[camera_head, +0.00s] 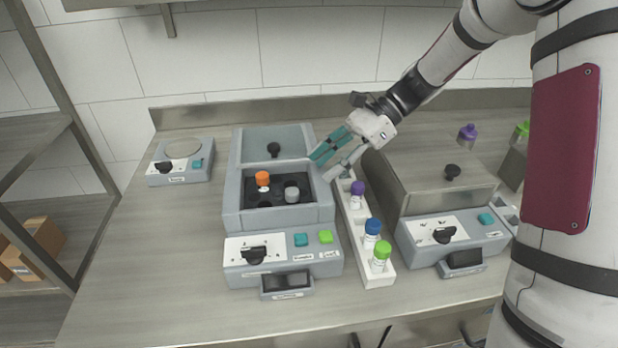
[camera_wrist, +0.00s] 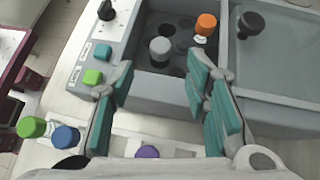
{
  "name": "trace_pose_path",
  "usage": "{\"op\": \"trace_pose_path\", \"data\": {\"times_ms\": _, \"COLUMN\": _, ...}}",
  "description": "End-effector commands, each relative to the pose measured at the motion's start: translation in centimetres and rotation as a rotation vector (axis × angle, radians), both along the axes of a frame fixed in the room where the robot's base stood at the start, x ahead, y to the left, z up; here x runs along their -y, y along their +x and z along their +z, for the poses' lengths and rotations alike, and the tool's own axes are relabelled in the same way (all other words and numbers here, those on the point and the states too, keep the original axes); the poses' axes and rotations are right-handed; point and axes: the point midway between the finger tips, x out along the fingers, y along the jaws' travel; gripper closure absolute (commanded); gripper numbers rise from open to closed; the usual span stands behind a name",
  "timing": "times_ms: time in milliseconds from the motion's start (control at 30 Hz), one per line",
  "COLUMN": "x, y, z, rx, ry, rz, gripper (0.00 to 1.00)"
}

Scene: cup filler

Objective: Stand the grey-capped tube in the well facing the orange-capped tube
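The grey-capped tube (camera_head: 292,193) stands upright in the black well block (camera_head: 277,203) inside the open grey machine; it also shows in the wrist view (camera_wrist: 160,48). The orange-capped tube (camera_head: 262,179) stands in the same block, across its middle from the grey cap; it also shows in the wrist view (camera_wrist: 206,23). Dark empty wells show around them. I cannot tell exactly whether the two wells face each other. My gripper (camera_head: 328,158) is above the machine's right rim, its teal-padded fingers apart; in the wrist view (camera_wrist: 167,98) nothing is between them.
A white rack (camera_head: 364,263) right of the machine holds purple-, blue- and green-capped tubes. The machine's lid (camera_head: 268,137) with a black knob is slid back. Another machine (camera_head: 435,190) stands at right, a small scale (camera_head: 180,165) at left. The front left counter is clear.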

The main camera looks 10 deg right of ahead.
Motion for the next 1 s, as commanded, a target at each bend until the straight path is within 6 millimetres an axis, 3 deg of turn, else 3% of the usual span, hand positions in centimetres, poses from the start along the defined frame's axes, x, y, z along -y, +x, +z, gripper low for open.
{"op": "trace_pose_path", "data": {"times_ms": 200, "x": 1.6, "y": 0.4, "z": 1.4, "rx": 0.001, "ry": 0.001, "rz": 0.001, "gripper": 0.57}}
{"op": "trace_pose_path", "data": {"times_ms": 400, "x": 1.8, "y": 0.3, "z": 1.7, "rx": 0.002, "ry": -0.001, "rz": 0.004, "gripper": 0.57}}
{"op": "trace_pose_path", "data": {"times_ms": 533, "x": 1.5, "y": -0.9, "z": 2.6, "rx": 0.046, "ry": -0.036, "rz": 0.044, "gripper": 0.57}}
{"op": "trace_pose_path", "data": {"times_ms": 667, "x": 1.3, "y": -4.0, "z": 4.6, "rx": 0.154, "ry": -0.125, "rz": 0.15, "gripper": 0.57}}
{"op": "trace_pose_path", "data": {"times_ms": 1000, "x": 2.3, "y": -14.9, "z": 8.7, "rx": 0.506, "ry": -0.408, "rz": 0.535, "gripper": 0.57}}
